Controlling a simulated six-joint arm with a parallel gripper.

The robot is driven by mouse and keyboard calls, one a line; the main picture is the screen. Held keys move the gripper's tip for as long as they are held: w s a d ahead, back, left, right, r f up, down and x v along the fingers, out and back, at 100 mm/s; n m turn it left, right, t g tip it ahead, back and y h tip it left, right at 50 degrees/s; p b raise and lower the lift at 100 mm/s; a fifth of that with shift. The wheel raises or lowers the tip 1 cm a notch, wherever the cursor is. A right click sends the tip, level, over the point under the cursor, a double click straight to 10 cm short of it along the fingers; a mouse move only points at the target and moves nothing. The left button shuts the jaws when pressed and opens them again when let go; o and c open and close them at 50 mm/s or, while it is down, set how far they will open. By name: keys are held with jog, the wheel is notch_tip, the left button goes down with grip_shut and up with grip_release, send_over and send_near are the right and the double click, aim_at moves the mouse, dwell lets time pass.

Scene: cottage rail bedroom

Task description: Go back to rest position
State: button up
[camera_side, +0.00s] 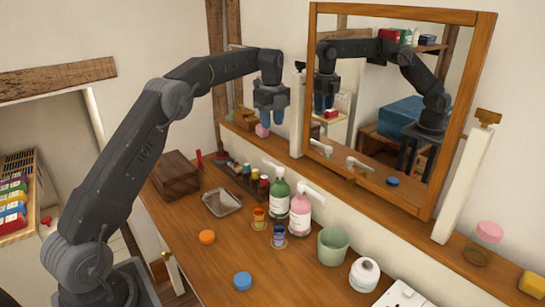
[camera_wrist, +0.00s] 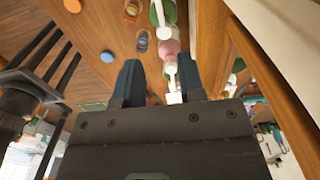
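My gripper (camera_side: 271,118) is raised over the far end of the wooden counter (camera_side: 180,225), near the ledge under the mirror, with its blue fingers pointing down. In the wrist view my gripper (camera_wrist: 160,82) shows two dark blue fingers apart. Nothing is held between them; a pink pump bottle (camera_wrist: 170,48) shows beyond the gap. A small pink round thing (camera_side: 262,130) appears just below the fingers in the side view, and I cannot tell how far behind them it is.
A wood-framed mirror (camera_side: 459,110) stands along the ledge. Green (camera_side: 278,198) and pink (camera_side: 300,216) pump bottles, a green cup (camera_side: 332,246) and a white jar (camera_side: 364,275) stand on the counter. A metal tray (camera_side: 222,203) and brown box (camera_side: 176,177) lie left; orange (camera_side: 207,237) and blue (camera_side: 242,281) discs lie in front.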

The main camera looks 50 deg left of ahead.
jog(key=s+d+r+n+t, duration=0.3)
jog(key=s+d+r+n, duration=0.65)
jog(key=s+d, duration=0.5)
jog(key=s+d+f+n+t, duration=0.1)
jog(key=s+d+f+n, duration=0.1)
jog(key=s, duration=0.4)
jog(key=s+d+f+n, duration=0.2)
jog(key=s+d+n, duration=0.1)
jog(key=s, duration=0.4)
jog(key=s+d+f+n+t, duration=0.1)
jog(key=s+d+f+n, duration=0.1)
jog(key=s, duration=0.5)
jog(key=shift+s+d+f+n+t, duration=0.15)
jog(key=shift+d+f+n+t, duration=0.25)
jog(key=shift+n, duration=0.45)
